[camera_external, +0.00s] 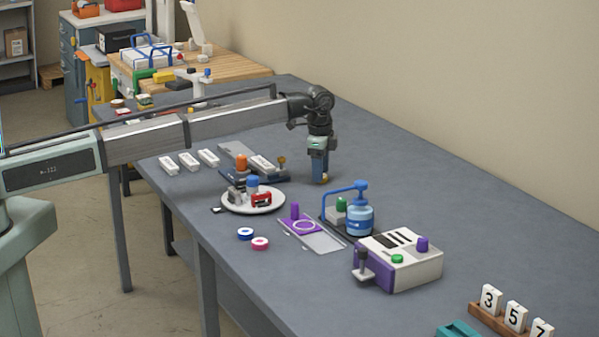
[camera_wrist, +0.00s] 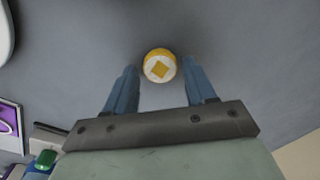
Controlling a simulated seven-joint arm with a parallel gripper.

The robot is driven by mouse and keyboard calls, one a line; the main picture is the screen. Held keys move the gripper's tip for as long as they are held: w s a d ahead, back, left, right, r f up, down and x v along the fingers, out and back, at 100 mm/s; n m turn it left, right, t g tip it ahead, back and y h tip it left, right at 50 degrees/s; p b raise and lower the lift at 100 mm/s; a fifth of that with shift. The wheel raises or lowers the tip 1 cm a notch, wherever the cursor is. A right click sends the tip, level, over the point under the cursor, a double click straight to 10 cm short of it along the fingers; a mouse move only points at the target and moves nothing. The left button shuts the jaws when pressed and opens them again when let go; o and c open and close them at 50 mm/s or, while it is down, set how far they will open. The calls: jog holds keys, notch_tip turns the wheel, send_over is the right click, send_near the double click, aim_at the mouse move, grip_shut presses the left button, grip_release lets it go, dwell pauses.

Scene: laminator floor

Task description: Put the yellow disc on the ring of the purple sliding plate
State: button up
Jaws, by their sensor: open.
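The yellow disc (camera_wrist: 160,66) lies on the grey table, with a white face and a yellow diamond on top. In the wrist view it sits just beyond my open fingertips, centred between them. In the external view a bit of the yellow disc (camera_external: 324,179) shows at the tip of my gripper (camera_external: 319,176). My gripper points down and is open, low over the table. The purple sliding plate (camera_external: 292,229) is nearer the camera, with a pale ring (camera_external: 304,226) and a purple knob. Its ring looks empty. Part of the purple plate (camera_wrist: 10,125) shows at the wrist view's left edge.
A blue press (camera_external: 358,220) and a white machine (camera_external: 412,262) stand right of the plate. A round white tray (camera_external: 235,207) with coloured parts stands left of it. A blue disc (camera_external: 245,234) and a pink disc (camera_external: 260,243) lie near the front edge.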

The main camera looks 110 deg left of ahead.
jog(key=shift+f, duration=0.4)
jog(key=shift+c, duration=0.3)
jog(key=c, duration=0.8)
jog(key=shift+r, duration=0.1)
jog(key=shift+c, duration=0.3)
